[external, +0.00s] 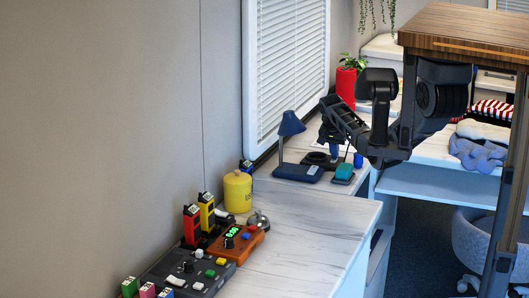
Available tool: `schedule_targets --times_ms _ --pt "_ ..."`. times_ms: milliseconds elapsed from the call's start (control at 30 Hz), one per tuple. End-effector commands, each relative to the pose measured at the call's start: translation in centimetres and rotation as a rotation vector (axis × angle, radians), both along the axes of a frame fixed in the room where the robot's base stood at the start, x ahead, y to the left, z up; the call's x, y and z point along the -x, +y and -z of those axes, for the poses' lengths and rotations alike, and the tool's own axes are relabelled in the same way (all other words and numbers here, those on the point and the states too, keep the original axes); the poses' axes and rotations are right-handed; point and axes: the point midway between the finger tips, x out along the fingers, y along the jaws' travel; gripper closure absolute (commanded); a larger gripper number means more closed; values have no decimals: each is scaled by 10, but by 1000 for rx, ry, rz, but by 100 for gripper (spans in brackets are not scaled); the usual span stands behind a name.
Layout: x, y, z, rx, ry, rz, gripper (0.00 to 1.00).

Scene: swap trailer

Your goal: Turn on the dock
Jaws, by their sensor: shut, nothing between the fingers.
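No label reading "dock" is legible, so I cannot tell for sure which device it is. A dark grey unit (188,270) with knobs and buttons lies on the counter at the lower left, with red (192,229) and yellow (207,214) upright blocks at its back. An orange unit (231,246) with green lights and a blue button sits against its right side. My gripper (333,151) is black and shut, over the far counter right of the blue lamp. It is well away from both units. Its tips are small and dark, and contact with anything below cannot be told.
A blue lamp (290,124), a teal item (344,171) and a blue cup (358,160) stand near my gripper. A yellow canister (237,192) stands behind the orange unit. The near white counter (318,222) is clear on its right. A wooden shelf (470,30) stands at right.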

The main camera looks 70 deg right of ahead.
Motion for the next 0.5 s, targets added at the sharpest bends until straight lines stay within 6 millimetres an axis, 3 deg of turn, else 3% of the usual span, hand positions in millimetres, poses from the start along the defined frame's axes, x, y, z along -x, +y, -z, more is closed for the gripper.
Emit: schedule_targets --times_ms 500 --pt "2 1 9 -71 6 1 100"
